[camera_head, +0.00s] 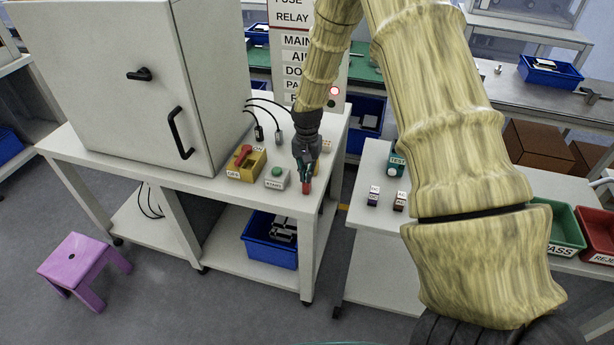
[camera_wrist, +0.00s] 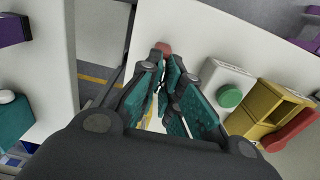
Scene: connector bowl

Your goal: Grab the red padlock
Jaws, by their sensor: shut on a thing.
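The red padlock (camera_head: 306,188) is at the tip of my gripper (camera_head: 305,178), close to the front edge of the white table by the cabinet. In the wrist view the padlock (camera_wrist: 163,47) shows as a small red piece at the fingertips. My gripper (camera_wrist: 163,82) has its teal-padded fingers closed together on it. Most of the padlock is hidden by the fingers. I cannot tell whether it touches the tabletop.
A START box with a green button (camera_head: 277,177) and a yellow box with a red handle (camera_head: 244,162) stand just left of my gripper. A gap separates this table from the right-hand table (camera_head: 372,237). A purple stool (camera_head: 80,262) stands on the floor.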

